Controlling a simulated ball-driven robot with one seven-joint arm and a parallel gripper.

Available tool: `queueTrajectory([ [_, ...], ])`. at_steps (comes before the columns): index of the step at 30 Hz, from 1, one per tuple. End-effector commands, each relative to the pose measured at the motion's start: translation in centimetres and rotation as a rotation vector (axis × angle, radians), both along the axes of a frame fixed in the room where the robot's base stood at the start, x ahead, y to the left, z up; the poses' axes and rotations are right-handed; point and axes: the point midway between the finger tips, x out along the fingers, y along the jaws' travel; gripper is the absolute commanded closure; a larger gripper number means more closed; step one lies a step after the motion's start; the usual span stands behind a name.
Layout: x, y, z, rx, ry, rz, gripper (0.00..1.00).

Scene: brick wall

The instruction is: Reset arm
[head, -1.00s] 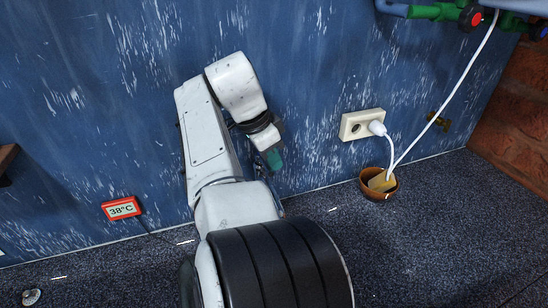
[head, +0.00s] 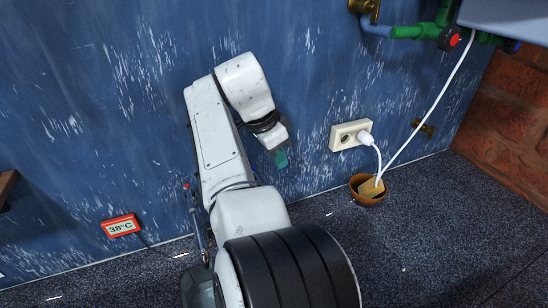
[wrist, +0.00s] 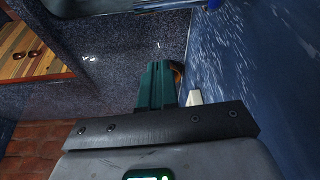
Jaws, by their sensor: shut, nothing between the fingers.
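My gripper (head: 280,158) hangs at the end of my white arm in the head view, with the arm folded over and the teal fingers pointing down in front of the blue wall (head: 120,100). In the wrist view the teal fingers (wrist: 157,86) are together, with nothing held between them. The gripper is left of the socket and apart from it.
A beige wall socket (head: 350,134) holds a white plug. Its cable runs by a brown bowl (head: 366,198) containing a yellowish piece. A red 38°C display (head: 121,225) is at lower left. Green and blue pipes (head: 415,31) are at upper right, near a brick wall (head: 510,120).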

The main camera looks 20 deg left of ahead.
Motion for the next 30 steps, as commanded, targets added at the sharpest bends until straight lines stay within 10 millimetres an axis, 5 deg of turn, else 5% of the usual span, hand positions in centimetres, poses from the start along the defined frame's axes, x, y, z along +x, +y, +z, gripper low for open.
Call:
queueTrajectory([
  [9,-1.2,1.4,4.8,0.001,-0.001,0.000,1.00],
  [18,-1.4,1.4,5.7,-0.001,0.002,0.000,1.00],
  [23,-0.3,-1.3,2.5,0.002,0.013,0.015,1.00],
  [30,1.2,-10.8,-6.5,0.013,0.030,0.102,1.00],
])
